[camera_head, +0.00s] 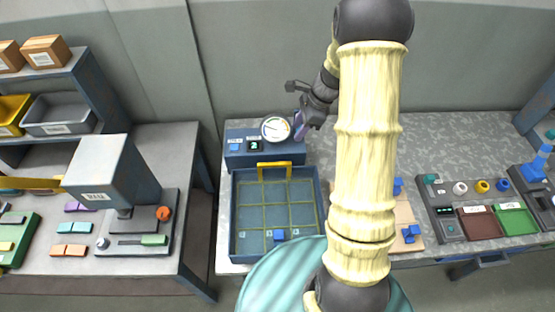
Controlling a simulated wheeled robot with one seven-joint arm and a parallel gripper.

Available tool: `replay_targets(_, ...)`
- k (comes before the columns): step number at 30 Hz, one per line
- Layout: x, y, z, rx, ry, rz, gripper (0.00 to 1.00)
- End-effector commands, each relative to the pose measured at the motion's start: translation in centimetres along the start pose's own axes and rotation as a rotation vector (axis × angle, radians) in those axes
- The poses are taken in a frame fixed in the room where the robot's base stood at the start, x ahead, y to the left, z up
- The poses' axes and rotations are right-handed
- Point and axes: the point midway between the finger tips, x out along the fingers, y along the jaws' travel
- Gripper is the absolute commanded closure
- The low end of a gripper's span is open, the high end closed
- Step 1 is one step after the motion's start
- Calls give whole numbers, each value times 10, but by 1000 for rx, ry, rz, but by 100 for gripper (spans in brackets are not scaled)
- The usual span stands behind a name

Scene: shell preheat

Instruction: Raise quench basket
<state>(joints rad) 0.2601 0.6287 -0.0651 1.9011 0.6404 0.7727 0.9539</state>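A blue tank (233,215) stands on the middle table. Inside it lies a yellow wire grid, the basket (276,205), low between the walls. A yellow handle (274,165) rises at the basket's back edge. A small blue block (279,235) sits in a front cell. My gripper (297,108) is above and behind the tank, right of the gauge and apart from the handle. It is small and seen from the side, so I cannot tell whether its fingers are open. My arm hides the area right of the tank.
A blue control box with a round white gauge (275,128) and a small display (255,145) stands behind the tank. A wooden board (406,222) with blue parts is partly hidden by my arm. A button panel (468,208) stands at right, and a press (112,172) on the left table.

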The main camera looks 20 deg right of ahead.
Motion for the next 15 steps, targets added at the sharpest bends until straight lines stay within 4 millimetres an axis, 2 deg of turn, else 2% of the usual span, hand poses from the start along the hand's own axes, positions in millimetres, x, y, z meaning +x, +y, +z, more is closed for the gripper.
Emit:
replay_targets(8,7,0,-2,1,1,0,64)
replay_targets(15,41,1,-2,0,1,3,64)
